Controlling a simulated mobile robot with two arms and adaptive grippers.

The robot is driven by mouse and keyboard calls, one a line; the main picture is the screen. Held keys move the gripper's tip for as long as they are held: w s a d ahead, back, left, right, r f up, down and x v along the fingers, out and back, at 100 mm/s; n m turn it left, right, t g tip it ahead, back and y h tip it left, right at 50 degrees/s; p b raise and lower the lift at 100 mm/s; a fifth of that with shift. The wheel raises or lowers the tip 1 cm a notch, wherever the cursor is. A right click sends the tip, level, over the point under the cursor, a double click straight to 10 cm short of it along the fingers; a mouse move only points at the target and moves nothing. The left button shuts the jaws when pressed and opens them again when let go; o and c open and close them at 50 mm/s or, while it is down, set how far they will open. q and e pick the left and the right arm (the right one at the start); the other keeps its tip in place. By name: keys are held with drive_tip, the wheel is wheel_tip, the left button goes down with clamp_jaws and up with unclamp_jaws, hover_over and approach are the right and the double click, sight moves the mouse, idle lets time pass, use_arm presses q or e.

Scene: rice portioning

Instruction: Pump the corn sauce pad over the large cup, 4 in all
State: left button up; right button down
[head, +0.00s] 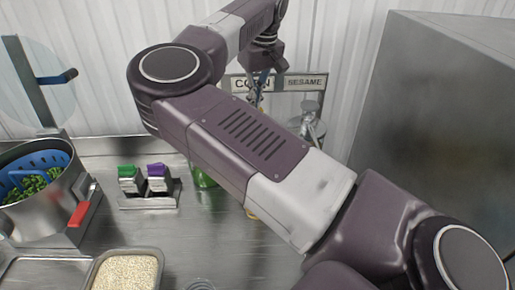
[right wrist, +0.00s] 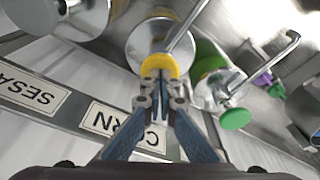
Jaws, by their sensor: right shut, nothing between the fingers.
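My right gripper (right wrist: 161,86) is shut and empty. In the right wrist view its fingertips are at the yellow corn sauce pad (right wrist: 157,65) on top of a metal pump; I cannot tell whether they press on it. The CORN label (right wrist: 124,126) is beside the fingers. In the head view my right arm crosses the middle and hides most of the corn pump; the CORN label (head: 252,84) shows behind the gripper. I cannot make out the large cup for certain; a clear round rim (head: 200,284) shows at the bottom edge. My left gripper is not in view.
The SESAME label (head: 304,82) and a metal pump (head: 309,125) stand right of the corn spot. A green pad (right wrist: 236,119) is close by in the wrist view. A pot with greens (head: 35,235) and a grain tray (head: 125,255) are left. A steel cabinet (head: 440,110) blocks the right.

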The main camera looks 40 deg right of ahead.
drive_tip(key=shift+f, duration=0.55)
drive_tip(key=shift+a, duration=0.1)
drive_tip(key=shift+r, duration=0.1)
drive_tip(key=shift+w+p+v, duration=0.2)
drive_tip(key=shift+p+v, duration=0.45)
drive_tip(key=shift+v, duration=0.3)
drive_tip(key=shift+w+p+v, duration=0.2)
drive_tip(key=shift+p+v, duration=0.45)
drive_tip(key=shift+v, duration=0.3)
drive_tip(key=shift+r, duration=0.1)
